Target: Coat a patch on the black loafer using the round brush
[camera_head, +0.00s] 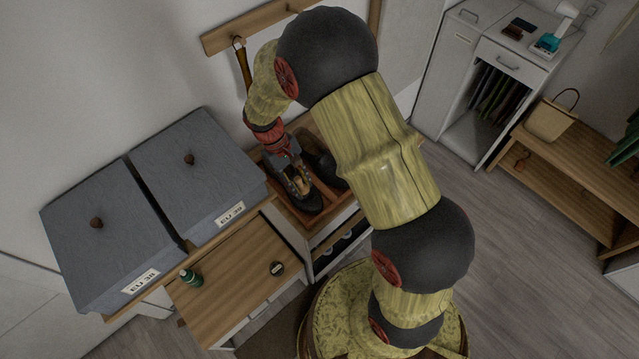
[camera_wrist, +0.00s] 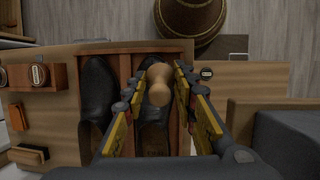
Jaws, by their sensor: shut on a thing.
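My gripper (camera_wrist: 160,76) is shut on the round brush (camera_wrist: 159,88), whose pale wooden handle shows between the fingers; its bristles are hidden. In the head view my gripper (camera_head: 297,186) is over the wooden shoe tray. Two black shoes lie side by side there. One dark shoe (camera_wrist: 154,136) is directly below the brush and partly covered by the fingers; in the head view its end (camera_head: 309,203) shows below my gripper. The other dark shoe (camera_wrist: 95,88) lies to the left in the wrist view. I cannot tell whether the bristles touch the shoe.
The wooden tray (camera_wrist: 120,70) has a divider between the shoes. Two grey lidded boxes (camera_head: 95,250) stand left of it. A green bottle (camera_head: 191,278) and a small round tin (camera_head: 277,268) sit on the wooden top (camera_head: 230,290). A hanging shoehorn (camera_head: 243,65) is behind.

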